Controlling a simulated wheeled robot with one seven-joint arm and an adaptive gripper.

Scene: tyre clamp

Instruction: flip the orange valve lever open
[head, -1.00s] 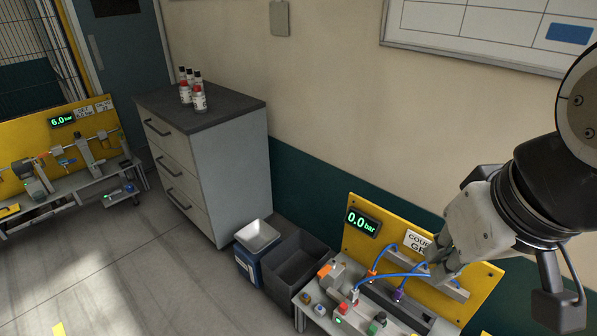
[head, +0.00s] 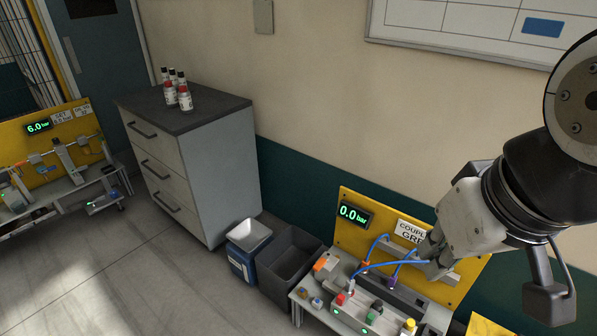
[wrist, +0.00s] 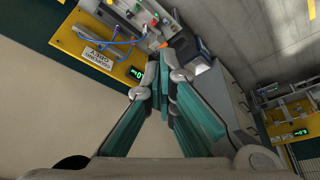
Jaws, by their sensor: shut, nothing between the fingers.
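An orange block-like part (head: 320,264), possibly the valve lever, sits at the left end of the near right bench; its exact shape is too small to tell. Orange also shows near the fingertips in the wrist view (wrist: 163,45). A smaller orange fitting (head: 366,265) joins a blue hose on that bench. My gripper (head: 430,258) is shut and empty, in front of the yellow panel and right of the orange block in the head view. Its teal fingers (wrist: 163,85) come together in the wrist view. The gripper hides part of the panel and sign.
The yellow panel (head: 352,193) carries a 0.0 bar display (head: 354,214). Blue hoses (head: 400,262) and coloured knobs crowd the bench. A dark bin (head: 285,262) and blue container (head: 243,262) stand left of it, by a drawer cabinet (head: 225,165). A second bench (head: 65,195) reads 6.0 bar.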

